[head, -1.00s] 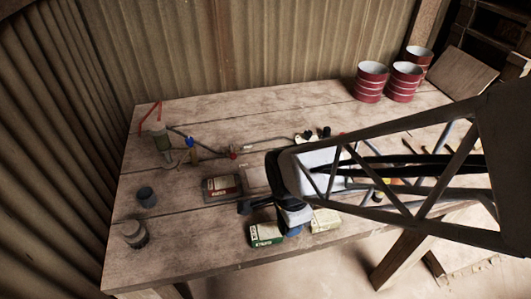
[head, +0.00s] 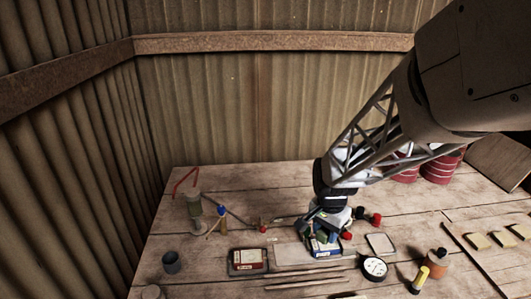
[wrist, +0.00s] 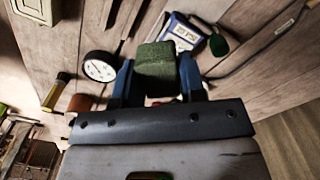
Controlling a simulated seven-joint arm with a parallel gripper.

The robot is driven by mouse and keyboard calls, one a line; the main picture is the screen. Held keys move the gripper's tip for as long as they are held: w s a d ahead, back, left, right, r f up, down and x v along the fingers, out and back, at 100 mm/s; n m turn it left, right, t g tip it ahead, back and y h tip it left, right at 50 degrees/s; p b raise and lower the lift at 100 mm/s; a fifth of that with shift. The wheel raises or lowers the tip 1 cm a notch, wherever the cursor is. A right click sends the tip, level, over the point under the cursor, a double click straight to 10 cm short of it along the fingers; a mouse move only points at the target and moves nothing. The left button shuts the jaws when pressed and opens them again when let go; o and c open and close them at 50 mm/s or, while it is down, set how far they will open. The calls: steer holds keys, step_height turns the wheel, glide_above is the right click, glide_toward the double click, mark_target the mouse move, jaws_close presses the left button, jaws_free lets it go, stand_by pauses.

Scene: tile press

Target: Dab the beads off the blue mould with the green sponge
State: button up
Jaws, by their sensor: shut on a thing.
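My gripper (wrist: 157,88) is shut on the green sponge (wrist: 157,62), a block held between its two blue fingers in the wrist view. The blue mould (wrist: 183,32), with a pale label, lies just beyond the sponge, up and right of it. In the head view the blue mould (head: 325,250) sits on the bench, just below my gripper (head: 330,230). The fingers and sponge are hard to make out there. The gap between sponge and mould cannot be judged. Beads on the mould are too small to tell.
A red mould (head: 248,260) lies to the left. A white dial gauge (head: 374,267), a yellow-capped tube (head: 420,279) and an orange bottle (head: 437,260) stand to the right. Thin sticks (head: 305,281) lie in front. Red-striped tins (head: 440,170) stand behind my arm.

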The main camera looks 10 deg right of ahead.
steer(key=shift+n, duration=0.7)
steer(key=shift+w+d, duration=0.4)
steer(key=shift+w, duration=0.25)
steer(key=shift+w+d, duration=0.4)
steer(key=shift+w, duration=0.3)
steer(key=shift+w+d, duration=0.4)
steer(key=shift+w, duration=0.25)
steer(key=shift+f, duration=0.1)
steer(key=shift+f, duration=2.8)
steer(key=shift+s+f, duration=0.1)
steer(key=shift+f, duration=0.6)
steer(key=shift+r, duration=0.1)
steer(key=shift+r, duration=3.5)
steer(key=shift+f, duration=0.1)
steer(key=shift+d+f, duration=0.15)
steer(key=shift+f, duration=0.8)
steer(key=shift+d+f, duration=0.2)
steer(key=shift+f, duration=0.75)
steer(key=shift+d+f, duration=0.15)
steer(key=shift+f, duration=0.8)
